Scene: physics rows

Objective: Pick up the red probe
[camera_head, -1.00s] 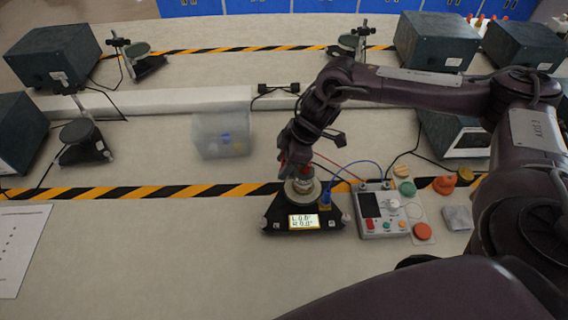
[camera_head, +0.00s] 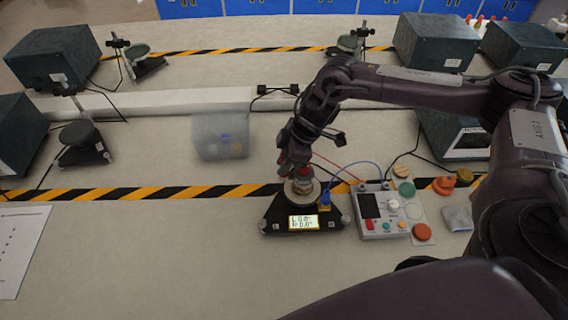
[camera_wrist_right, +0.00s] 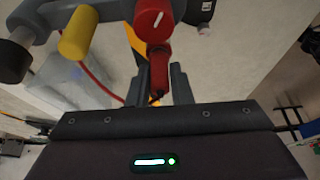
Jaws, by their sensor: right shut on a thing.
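The red probe (camera_wrist_right: 158,75) shows in the right wrist view as a red body between my right gripper's two dark fingers (camera_wrist_right: 160,88). My right gripper is shut on it. In the head view my right gripper (camera_head: 294,167) is over the round platform of a black stand (camera_head: 277,213). The probe is small there and mostly hidden by the fingers. A red lead (camera_head: 332,168) runs from the gripper area toward a grey meter box (camera_head: 383,228). My left gripper is not in view.
A blue plug (camera_head: 325,197) sits at the stand's right side. Several coloured caps and a grey block (camera_head: 458,218) lie right of the meter. A translucent bin (camera_head: 218,148) stands back left. In the wrist view, a red knob (camera_wrist_right: 153,18) is close beyond the probe.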

